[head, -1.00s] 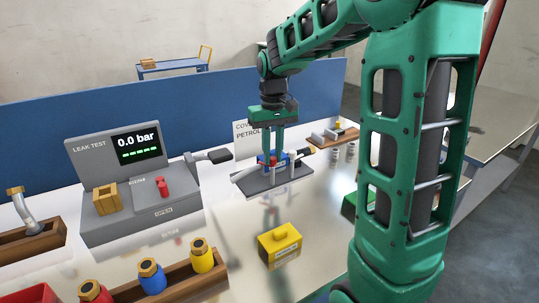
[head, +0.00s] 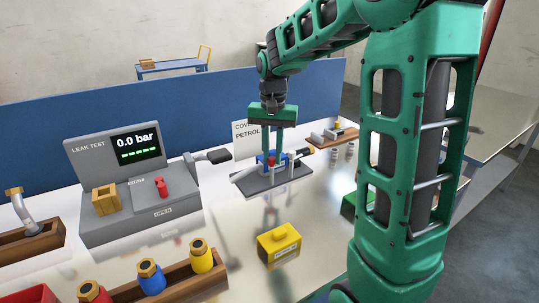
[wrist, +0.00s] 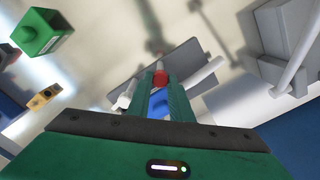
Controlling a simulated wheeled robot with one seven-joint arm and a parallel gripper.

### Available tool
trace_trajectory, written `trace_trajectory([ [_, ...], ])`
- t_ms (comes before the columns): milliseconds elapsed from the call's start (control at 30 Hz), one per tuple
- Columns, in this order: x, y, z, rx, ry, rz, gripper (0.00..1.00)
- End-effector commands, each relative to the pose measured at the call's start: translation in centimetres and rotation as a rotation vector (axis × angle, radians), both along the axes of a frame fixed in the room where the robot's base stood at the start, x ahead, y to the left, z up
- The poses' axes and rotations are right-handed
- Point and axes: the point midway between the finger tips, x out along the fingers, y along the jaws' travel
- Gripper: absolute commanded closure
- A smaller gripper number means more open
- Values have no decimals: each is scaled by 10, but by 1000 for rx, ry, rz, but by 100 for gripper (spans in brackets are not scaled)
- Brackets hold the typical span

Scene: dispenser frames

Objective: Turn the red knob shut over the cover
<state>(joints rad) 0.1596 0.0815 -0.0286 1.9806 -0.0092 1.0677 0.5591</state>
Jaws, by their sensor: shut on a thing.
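A grey fixture plate (head: 262,187) stands on the bench below a white sign reading "PETROL". It carries a blue part (head: 262,159) and upright light posts. My gripper (head: 273,152) points down at it, with both fingers at the blue part's height. In the wrist view a red knob (wrist: 161,78) sits between the fingertips (wrist: 161,84), which are shut on it. The blue part (wrist: 158,104) shows between the fingers. White bars stick out at both sides. The fingers hide much of the knob, so I cannot tell its angle over the cover.
A grey leak tester (head: 130,222) reading 0.0 bar stands at left, with another red knob (head: 162,187) on it. A yellow box (head: 279,246) lies in front of the fixture. Several capped bottles stand in a wooden rack (head: 180,284). A blue panel (head: 100,128) runs behind.

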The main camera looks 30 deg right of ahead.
Motion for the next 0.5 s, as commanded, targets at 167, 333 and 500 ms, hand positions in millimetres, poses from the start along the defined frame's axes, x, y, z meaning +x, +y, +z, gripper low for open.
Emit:
trace_trajectory([
  [167,2,1,1,0,-5,-2,100],
  [333,2,1,1,0,-6,-1,100],
  [500,1,1,1,0,-4,-1,62],
])
